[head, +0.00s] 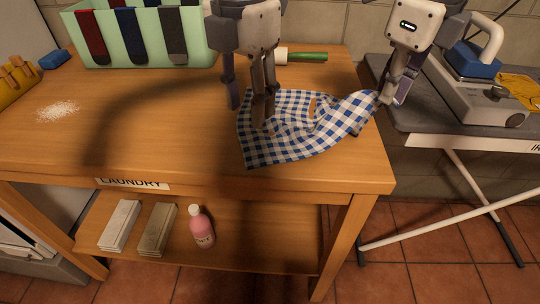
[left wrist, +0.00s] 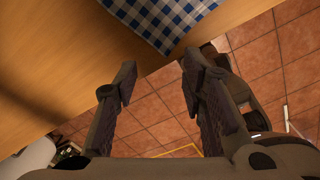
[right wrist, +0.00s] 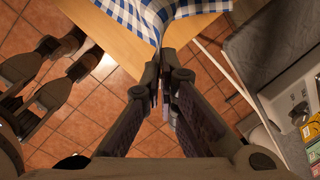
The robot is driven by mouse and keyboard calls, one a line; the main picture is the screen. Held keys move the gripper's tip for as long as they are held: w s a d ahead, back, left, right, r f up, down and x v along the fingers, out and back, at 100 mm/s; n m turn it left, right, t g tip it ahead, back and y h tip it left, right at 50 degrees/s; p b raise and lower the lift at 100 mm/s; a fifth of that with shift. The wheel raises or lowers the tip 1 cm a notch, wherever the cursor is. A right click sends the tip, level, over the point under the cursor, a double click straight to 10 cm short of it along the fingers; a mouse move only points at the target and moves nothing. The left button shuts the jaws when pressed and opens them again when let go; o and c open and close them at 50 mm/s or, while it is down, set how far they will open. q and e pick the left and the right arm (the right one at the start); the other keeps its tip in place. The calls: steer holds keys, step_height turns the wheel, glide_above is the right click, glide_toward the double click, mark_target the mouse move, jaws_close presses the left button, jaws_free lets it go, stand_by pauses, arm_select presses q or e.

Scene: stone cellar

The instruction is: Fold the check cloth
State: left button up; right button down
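The blue-and-white check cloth (head: 290,138) lies rumpled near the right end of the wooden table, with its right part raised. It also shows in the left wrist view (left wrist: 160,18) and at the top of the right wrist view (right wrist: 150,15). My right gripper (head: 383,98) is shut on the cloth's right corner, holding it up near the table's right edge; its fingertips (right wrist: 163,68) are close together at the cloth. My left gripper (head: 248,112) is open and empty over the cloth's left side, with its fingers (left wrist: 157,75) spread. It hides part of the cloth.
A mint-green bin (head: 135,35) with socks over its front stands at the back left. A green-and-white cylinder (head: 305,57) lies behind the cloth. White powder (head: 58,111) lies on the left tabletop (head: 150,130). An ironing board (head: 440,120) with an iron (head: 475,60) stands right.

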mark_target(254, 161)
arm_select(q)
steer(key=f, duration=1)
steer(key=shift+s+d+f, duration=0.1)
steer(key=shift+s+d, duration=0.1)
steer(key=shift+d, duration=0.1)
jaws_close()
stand_by(1.0)
step_height(254, 161, up, 5)
stand_by(0.4)
